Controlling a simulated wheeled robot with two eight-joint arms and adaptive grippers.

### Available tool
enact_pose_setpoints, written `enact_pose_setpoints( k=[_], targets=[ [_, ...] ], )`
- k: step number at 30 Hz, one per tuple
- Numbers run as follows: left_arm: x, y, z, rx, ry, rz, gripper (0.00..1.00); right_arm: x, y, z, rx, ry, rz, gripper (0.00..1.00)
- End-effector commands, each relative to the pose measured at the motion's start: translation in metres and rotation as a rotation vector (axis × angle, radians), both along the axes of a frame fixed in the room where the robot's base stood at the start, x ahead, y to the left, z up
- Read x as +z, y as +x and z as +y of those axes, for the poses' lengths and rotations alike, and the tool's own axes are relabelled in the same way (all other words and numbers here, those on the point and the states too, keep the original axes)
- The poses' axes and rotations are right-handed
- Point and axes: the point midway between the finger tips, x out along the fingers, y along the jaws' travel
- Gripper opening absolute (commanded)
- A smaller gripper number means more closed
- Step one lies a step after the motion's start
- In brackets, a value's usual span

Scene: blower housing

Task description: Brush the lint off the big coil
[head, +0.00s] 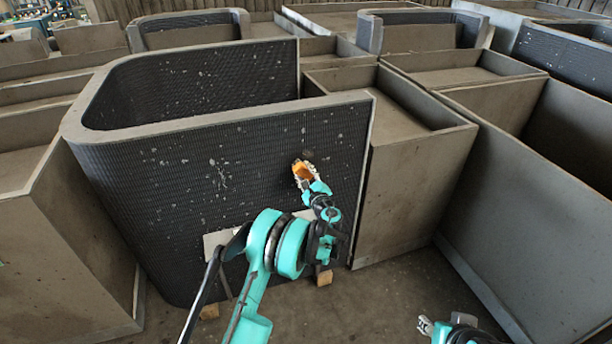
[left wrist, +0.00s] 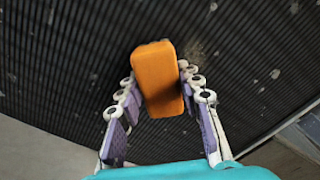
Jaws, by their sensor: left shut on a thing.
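The big coil (head: 150,205) is a dark, finely ribbed, curved wall with a pale top edge, standing left of centre in the head view. White lint specks dot its front face, with a larger tuft (head: 220,175) left of my gripper. My left gripper (head: 304,172) is shut on an orange block-like brush (left wrist: 157,78). The brush is at the right part of the coil's front face; I cannot tell if it touches. In the left wrist view the ribbed coil (left wrist: 70,60) fills the background, with a greyish patch beside the brush. My right gripper (head: 425,325) is low at the right, away from the coil.
A grey-brown sheet-metal housing (head: 415,165) stands close to the coil's right end. Another metal panel (head: 70,225) stands at the left. Small wooden blocks (head: 324,276) lie at the coil's foot. Bare floor (head: 390,290) shows in front, between the housings.

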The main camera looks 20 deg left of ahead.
Motion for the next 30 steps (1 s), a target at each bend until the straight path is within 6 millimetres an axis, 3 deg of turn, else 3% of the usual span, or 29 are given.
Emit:
enact_pose_setpoints(
  k=[30],
  targets=[
    [-0.0001, 0.0086, 0.0059, 0.001, 0.0, -0.001, 0.12, -0.0021, 0.0, 0.0, 0.0, 0.0, 0.0, 0.4]
  ],
)
